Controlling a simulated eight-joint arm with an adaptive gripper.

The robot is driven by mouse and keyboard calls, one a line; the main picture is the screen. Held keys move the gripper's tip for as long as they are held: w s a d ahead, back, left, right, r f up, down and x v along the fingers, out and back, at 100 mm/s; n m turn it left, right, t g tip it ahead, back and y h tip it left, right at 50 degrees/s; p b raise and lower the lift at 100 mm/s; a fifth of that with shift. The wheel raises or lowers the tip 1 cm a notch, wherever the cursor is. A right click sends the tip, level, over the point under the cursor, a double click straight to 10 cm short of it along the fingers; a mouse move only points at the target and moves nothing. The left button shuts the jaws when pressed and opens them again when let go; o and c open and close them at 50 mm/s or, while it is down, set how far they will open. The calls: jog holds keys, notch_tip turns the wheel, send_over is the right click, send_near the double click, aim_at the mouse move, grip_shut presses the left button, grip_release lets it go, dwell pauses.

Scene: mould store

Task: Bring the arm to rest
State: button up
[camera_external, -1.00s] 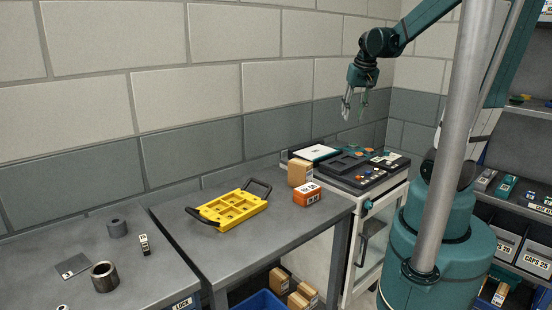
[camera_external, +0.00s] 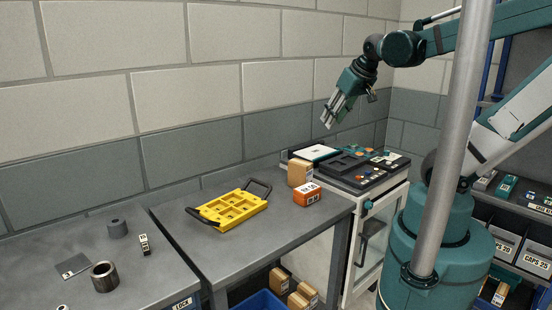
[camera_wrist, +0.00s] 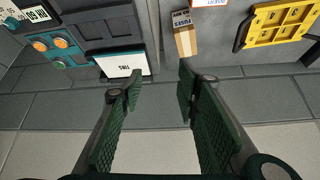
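My arm reaches in from the upper right in the external view. My gripper (camera_external: 328,121) hangs in the air above the left part of the equipment cabinet, pointing down and to the left. In the wrist view my gripper (camera_wrist: 158,88) has its two fingers apart, with nothing between them. It touches nothing that I can see.
Below are the black-topped cabinet (camera_external: 349,179), a cardboard box (camera_external: 300,173), an orange box (camera_external: 308,195) and a yellow tray (camera_external: 232,210) on the grey bench (camera_external: 262,245). The brick wall (camera_external: 290,135) stands behind. A grey pole (camera_external: 453,150) stands in front of my arm.

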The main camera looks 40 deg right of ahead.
jog(key=shift+n+t+y, duration=0.3)
jog(key=shift+n+t, duration=0.2)
jog(key=shift+n, duration=0.3)
jog(key=shift+s+a+f, duration=0.1)
jog(key=shift+s+a, duration=0.3)
jog(key=shift+a, duration=0.3)
jog(key=shift+s+a+f, duration=0.1)
jog(key=shift+s+a, duration=0.25)
jog(key=shift+a, duration=0.35)
jog(key=shift+s+a+f, duration=0.1)
jog(key=shift+s+a, duration=0.3)
jog(key=shift+a, duration=0.3)
jog(key=shift+o, duration=0.5)
jog(key=o, duration=2.1)
jog(key=shift+d+r, duration=0.15)
jog(key=shift+d, duration=0.05)
jog(key=shift+o, duration=0.2)
jog(key=s+d+g+p, duration=0.2)
jog(key=d+g+p, duration=0.1)
jog(key=d+p, duration=0.4)
jog(key=s+d+r+g+p, duration=0.1)
jog(key=s+d+g+p, duration=0.1)
jog(key=d+g+p, duration=0.2)
jog(key=d+p, duration=0.3)
jog(key=p, duration=0.3)
jog(key=shift+r, duration=0.2)
jog(key=shift+f, duration=0.2)
